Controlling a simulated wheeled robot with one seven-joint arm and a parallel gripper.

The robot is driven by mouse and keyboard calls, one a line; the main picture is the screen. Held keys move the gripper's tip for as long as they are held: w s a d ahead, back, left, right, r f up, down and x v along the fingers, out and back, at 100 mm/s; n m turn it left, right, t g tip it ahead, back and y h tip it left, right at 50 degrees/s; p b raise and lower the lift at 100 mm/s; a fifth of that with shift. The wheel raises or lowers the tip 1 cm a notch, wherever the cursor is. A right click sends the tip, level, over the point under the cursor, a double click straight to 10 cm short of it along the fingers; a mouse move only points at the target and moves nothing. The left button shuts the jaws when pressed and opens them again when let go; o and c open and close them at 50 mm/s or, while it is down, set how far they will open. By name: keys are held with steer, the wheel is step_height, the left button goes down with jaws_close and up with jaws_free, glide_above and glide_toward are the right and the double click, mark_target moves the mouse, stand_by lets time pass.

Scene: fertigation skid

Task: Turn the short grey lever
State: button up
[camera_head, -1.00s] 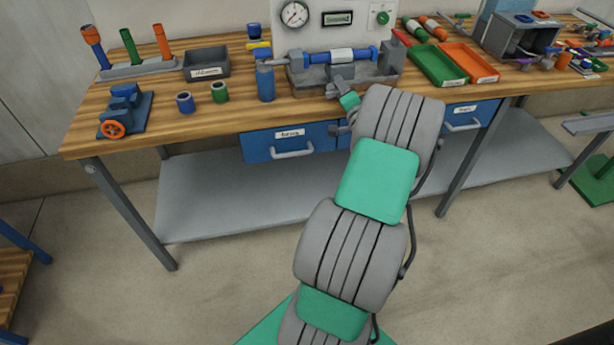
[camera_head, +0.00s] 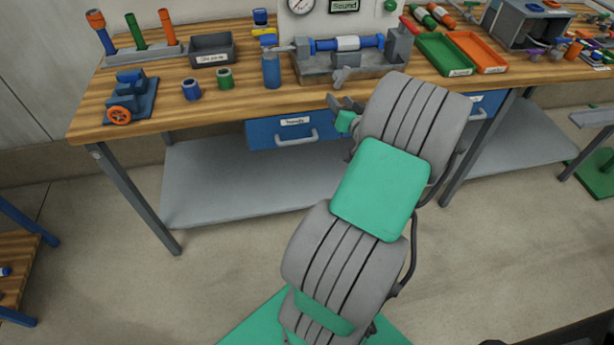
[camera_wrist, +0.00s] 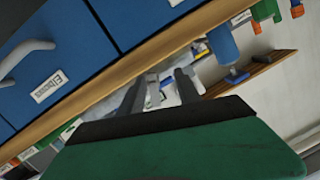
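A short grey lever-like piece (camera_head: 341,76) hangs at the front of the rig with the blue pipe (camera_head: 347,43), over the front rim of its grey tray (camera_head: 310,74). I take it to be the short grey lever. My gripper (camera_head: 346,103) is just below and in front of it, by the bench's front edge, with a visible gap. In the wrist view my gripper (camera_wrist: 166,75) has its two fingers apart with nothing clearly held. Small grey parts show beyond the fingers, but I cannot tell which is the lever.
The bench (camera_head: 180,110) carries a blue bottle (camera_head: 271,70) left of the rig, and green (camera_head: 443,55) and orange (camera_head: 478,52) trays to its right. A red lever (camera_head: 410,25) rises at the rig's right end. Blue drawers (camera_head: 265,137) sit below the bench edge.

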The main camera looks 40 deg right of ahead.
steer(key=s+a+f+n+g+y+b, duration=0.1)
steer(key=s+a+f+g+y+b, duration=0.1)
steer(key=a+f, duration=0.5)
steer(key=s+a+f+n+g+y+b, duration=0.2)
steer(key=a+f+g+y+b, duration=0.1)
steer(key=a+f, duration=0.4)
steer(key=a+g+y, duration=0.1)
steer(key=a+g, duration=0.1)
steer(key=shift+s+a+f+n+b, duration=0.3)
steer(key=shift+b, duration=0.05)
